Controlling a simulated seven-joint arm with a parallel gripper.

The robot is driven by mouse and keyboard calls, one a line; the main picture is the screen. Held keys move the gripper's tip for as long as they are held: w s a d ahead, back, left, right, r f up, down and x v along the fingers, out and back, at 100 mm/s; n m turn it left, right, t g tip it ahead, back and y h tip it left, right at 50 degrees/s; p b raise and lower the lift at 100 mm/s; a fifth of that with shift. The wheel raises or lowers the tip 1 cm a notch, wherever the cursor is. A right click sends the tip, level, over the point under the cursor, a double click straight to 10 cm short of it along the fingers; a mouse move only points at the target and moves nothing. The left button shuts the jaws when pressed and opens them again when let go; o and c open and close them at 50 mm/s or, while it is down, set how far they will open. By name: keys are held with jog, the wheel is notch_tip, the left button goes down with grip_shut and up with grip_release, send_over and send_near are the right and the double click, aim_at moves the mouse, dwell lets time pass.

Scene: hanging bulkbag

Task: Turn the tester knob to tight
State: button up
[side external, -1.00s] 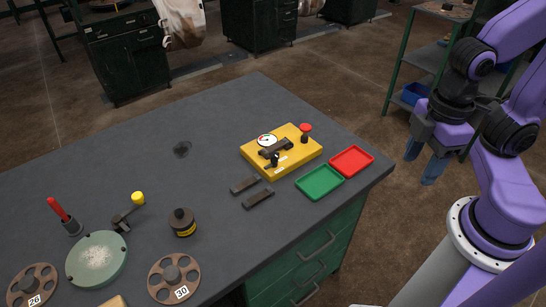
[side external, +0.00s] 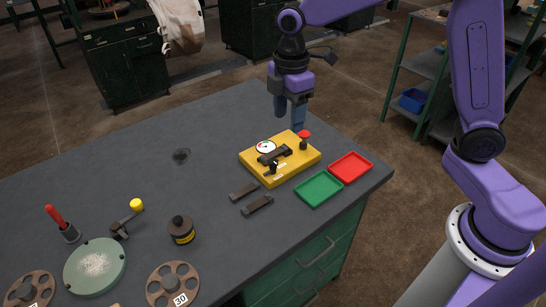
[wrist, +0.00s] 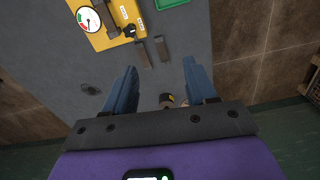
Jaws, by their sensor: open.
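The yellow tester (side external: 296,168) sits on the dark bench with a round white gauge (side external: 266,147) and a black clamp bar on top. A small black knob (side external: 272,166) is on its front part, near a white label. A red-capped post (side external: 304,137) stands at its back right. My gripper (side external: 288,117) is open and empty, pointing down above and behind the tester, apart from it. In the wrist view the tester (wrist: 92,40) is at the top left, with the black knob (wrist: 129,30) near its edge, beyond my open fingers (wrist: 160,66). The knob's setting is too small to read.
A green tray (side external: 319,188) and a red tray (side external: 350,167) lie right of the tester. Two dark bars (side external: 257,205) lie in front. A dark pot (side external: 181,230), a green disc (side external: 95,267) and slotted weights (side external: 173,285) stand front left. The bench's back middle is clear.

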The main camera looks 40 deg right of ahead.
jog(key=n, duration=0.1)
send_over(273, 161)
jog(key=f, duration=0.2)
notch_tip(273, 161, down, 17)
jog(key=shift+f, duration=0.1)
dwell(0.4)
grip_shut()
